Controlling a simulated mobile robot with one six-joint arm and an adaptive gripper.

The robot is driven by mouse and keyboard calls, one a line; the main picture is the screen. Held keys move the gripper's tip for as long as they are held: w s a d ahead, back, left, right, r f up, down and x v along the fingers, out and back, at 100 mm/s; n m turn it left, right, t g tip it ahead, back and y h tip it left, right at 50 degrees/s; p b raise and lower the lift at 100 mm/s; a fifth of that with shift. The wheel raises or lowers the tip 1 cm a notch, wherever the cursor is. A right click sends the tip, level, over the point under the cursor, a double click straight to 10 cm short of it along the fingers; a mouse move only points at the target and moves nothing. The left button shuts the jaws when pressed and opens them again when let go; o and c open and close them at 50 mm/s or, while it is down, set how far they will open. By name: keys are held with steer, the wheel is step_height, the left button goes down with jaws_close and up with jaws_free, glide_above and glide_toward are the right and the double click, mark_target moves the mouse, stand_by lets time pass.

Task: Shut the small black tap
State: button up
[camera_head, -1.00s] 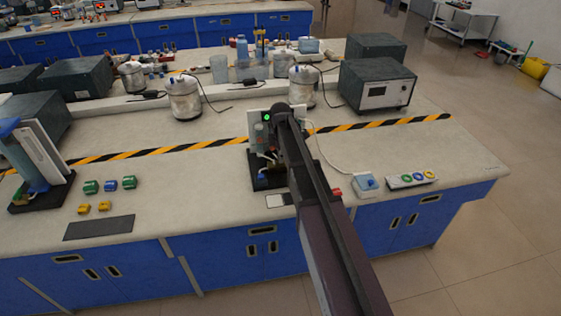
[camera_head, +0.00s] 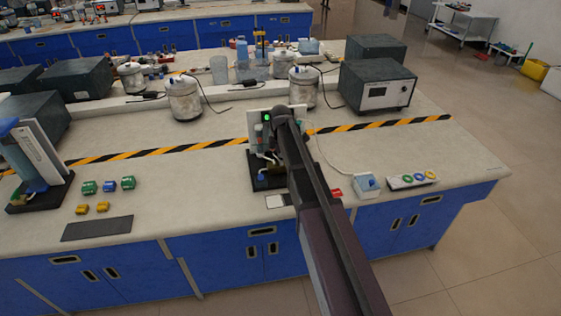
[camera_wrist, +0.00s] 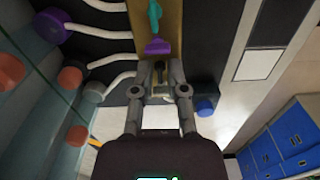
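In the wrist view a small dark, black-looking tap (camera_wrist: 159,69) sits on a brass-coloured strip, between the tips of my gripper (camera_wrist: 158,76). A gap seems to show on both sides of it, and the fingers stand apart; whether either one touches it I cannot tell. Beyond it on the same strip are a purple tap (camera_wrist: 157,46) and a teal tap (camera_wrist: 154,14). In the head view my arm covers much of the apparatus (camera_head: 262,165) on its black base, and hides the tap and my fingers.
Pale tubes and orange-red knobs (camera_wrist: 70,77) are close on the left in the wrist view, with a blue knob (camera_wrist: 205,107) at right. In the head view a blue-white box (camera_head: 367,183) and a ring tray (camera_head: 412,180) lie right of my arm.

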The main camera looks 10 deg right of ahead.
steer(key=shift+r+p, duration=0.3)
stand_by(0.5)
jaws_close()
